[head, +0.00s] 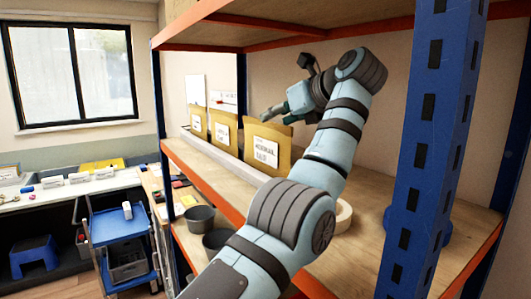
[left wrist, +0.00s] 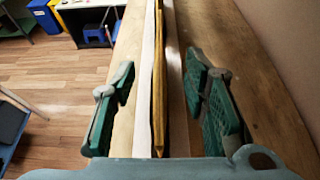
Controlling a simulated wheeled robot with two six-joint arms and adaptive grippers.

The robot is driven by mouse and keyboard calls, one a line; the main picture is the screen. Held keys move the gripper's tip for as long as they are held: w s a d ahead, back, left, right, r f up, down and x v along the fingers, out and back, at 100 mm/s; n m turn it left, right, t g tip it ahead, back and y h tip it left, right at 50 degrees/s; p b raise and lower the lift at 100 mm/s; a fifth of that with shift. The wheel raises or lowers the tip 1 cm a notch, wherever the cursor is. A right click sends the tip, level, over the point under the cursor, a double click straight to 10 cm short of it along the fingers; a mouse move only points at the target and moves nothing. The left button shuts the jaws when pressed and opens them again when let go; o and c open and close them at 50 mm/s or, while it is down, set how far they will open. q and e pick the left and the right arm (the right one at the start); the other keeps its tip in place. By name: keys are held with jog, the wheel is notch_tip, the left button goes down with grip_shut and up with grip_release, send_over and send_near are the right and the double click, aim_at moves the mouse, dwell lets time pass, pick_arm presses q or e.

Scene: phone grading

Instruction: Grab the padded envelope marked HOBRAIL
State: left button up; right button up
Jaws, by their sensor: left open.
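Three tan padded envelopes with white labels stand on edge in a row in a long pale rack (head: 212,148) on the middle shelf. The nearest envelope (head: 283,134) has a label that appears to read HOBRAIL, with a smaller line below. The other two, the middle envelope (head: 222,118) and the far envelope (head: 195,115), have labels too small to read. My left gripper (head: 274,112) is open, just above the nearest envelope. In the left wrist view a tan envelope edge (left wrist: 158,100) runs between the two green-padded fingers, apart from both. My right gripper is out of view.
A blue upright post (head: 432,130) stands at the right, and an upper shelf (head: 270,30) hangs over the arm. A tape roll (head: 344,215) lies behind my arm. Grey pots (head: 200,219) sit lower down. A blue cart (head: 112,230) stands at the left.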

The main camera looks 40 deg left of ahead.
pick_arm(q)
send_over(265, 150)
jog(key=w, duration=0.1)
notch_tip(265, 150, down, 2)
jog(key=shift+a+p, duration=0.1)
jog(key=shift+p, duration=0.2)
jog(key=c, duration=0.5)
grip_shut()
